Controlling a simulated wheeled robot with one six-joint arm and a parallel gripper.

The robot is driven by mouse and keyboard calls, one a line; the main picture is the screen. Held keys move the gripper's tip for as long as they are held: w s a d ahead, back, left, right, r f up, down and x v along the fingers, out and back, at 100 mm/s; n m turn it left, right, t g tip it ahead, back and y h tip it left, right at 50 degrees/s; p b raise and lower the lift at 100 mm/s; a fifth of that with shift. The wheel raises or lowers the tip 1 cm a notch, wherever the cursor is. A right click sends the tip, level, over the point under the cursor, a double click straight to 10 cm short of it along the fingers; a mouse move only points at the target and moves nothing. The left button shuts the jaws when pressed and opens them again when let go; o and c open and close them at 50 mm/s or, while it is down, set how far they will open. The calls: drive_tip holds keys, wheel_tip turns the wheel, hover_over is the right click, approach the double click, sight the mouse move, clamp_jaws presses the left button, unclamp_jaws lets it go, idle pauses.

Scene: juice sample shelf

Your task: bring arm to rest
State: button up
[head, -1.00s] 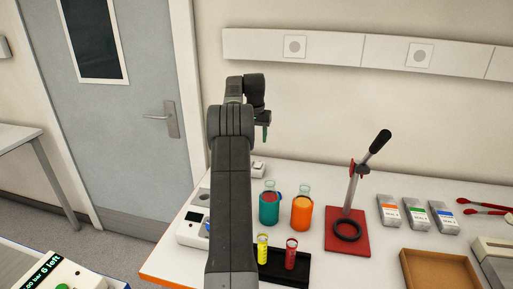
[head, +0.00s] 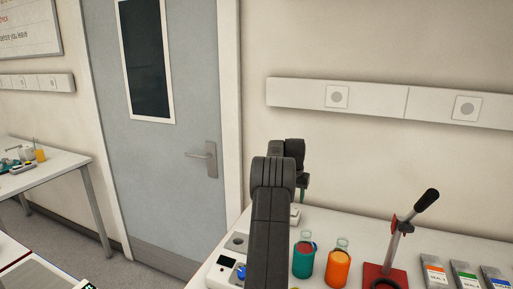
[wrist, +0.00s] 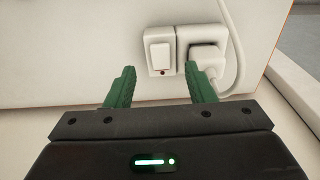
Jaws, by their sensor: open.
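My gripper (wrist: 160,85) shows in the wrist view with its two green fingers spread apart and nothing between them. Beyond the fingers are a white switch (wrist: 159,53) and a socket with a white plug (wrist: 207,62) in it. In the head view my dark arm rises from the bottom edge and bends at the top. Only a small green part of my gripper (head: 304,188) shows there, above the back of the white bench (head: 325,222).
A teal bottle (head: 303,261) and an orange bottle (head: 338,270) stand right of my arm. A red-based lever press (head: 398,240) and several labelled packs (head: 465,272) are further right. A white device (head: 225,270) is left of my arm. A grey door (head: 172,160) stands behind left.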

drive_tip(key=f, duration=0.6)
drive_tip(key=shift+w+d+f+p, duration=0.15)
drive_tip(key=shift+w+f+p, duration=0.1)
drive_tip(key=shift+f+p, duration=0.1)
drive_tip(key=shift+r, duration=0.15)
drive_tip(key=shift+r, duration=0.1)
wheel_tip(320, 180, up, 14)
drive_tip(key=s+b, duration=0.1)
drive_tip(key=b, duration=0.1)
drive_tip(key=f+p, duration=0.1)
drive_tip(key=f, duration=0.8)
drive_tip(key=w+f+p, duration=0.1)
drive_tip(key=f, duration=0.4)
drive_tip(key=shift+f+p, duration=0.1)
drive_tip(key=shift+p, duration=0.2)
drive_tip(key=shift+f+b, duration=0.35)
drive_tip(key=shift+b, duration=0.45)
drive_tip(key=shift+s+t+b, duration=0.15)
drive_tip(key=shift+t+b, duration=0.15)
drive_tip(key=shift+b, duration=0.6)
drive_tip(key=shift+h+b, duration=0.3)
drive_tip(key=shift+b, duration=0.55)
drive_tip(key=t+b, duration=0.1)
drive_tip(key=b, duration=0.2)
drive_tip(key=t+b, duration=0.1)
drive_tip(key=b, duration=0.2)
drive_tip(key=shift+s+a+f+h+b, duration=0.2)
drive_tip(key=shift+s+h+b, duration=0.05)
drive_tip(key=shift+h+b, duration=0.15)
